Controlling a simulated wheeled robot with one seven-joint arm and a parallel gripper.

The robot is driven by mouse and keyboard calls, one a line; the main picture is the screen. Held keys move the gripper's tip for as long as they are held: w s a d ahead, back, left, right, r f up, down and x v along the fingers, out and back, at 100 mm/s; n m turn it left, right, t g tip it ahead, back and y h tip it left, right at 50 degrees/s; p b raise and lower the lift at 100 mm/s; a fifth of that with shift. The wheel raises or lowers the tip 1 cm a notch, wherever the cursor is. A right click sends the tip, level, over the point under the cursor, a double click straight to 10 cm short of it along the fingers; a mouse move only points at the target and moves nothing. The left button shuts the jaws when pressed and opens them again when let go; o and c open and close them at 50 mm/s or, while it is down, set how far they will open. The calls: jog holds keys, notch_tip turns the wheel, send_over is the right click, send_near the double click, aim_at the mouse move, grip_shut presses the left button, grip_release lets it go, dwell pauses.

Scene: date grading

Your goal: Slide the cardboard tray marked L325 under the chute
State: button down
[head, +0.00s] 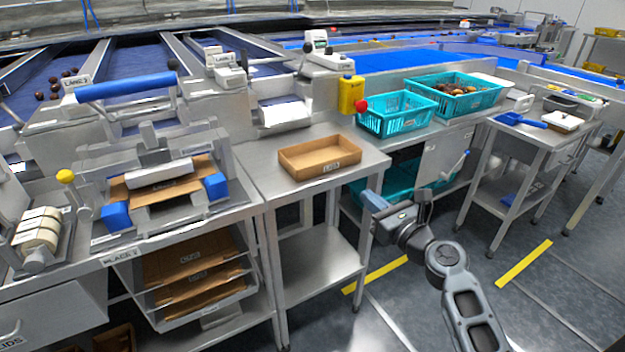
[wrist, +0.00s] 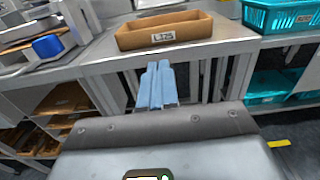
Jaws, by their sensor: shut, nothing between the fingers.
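The open brown cardboard tray (head: 303,170) sits flat on the small steel table, its label facing front. In the wrist view the tray (wrist: 190,34) is straight ahead, and its label seems to read L325. My gripper (head: 372,198) is shut and empty, in front of the table's right edge. Its blue fingers (wrist: 157,84) point toward the tray without touching it.
The steel table top (head: 350,168) is bare around the tray. A folding press (head: 160,180) stands on the left bench above a rack of flat cardboard (head: 190,265). A yellow bottle (head: 350,95) and teal crates (head: 400,120) stand behind to the right. A blue-handled lever (head: 125,87) is at upper left.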

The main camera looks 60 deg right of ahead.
aim_at(329, 164)
jog(key=p+x, duration=0.1)
jog(key=x, duration=1.3)
jog(key=shift+w+r, duration=0.1)
jog(key=shift+x, duration=1.7)
jog(key=shift+p, duration=0.3)
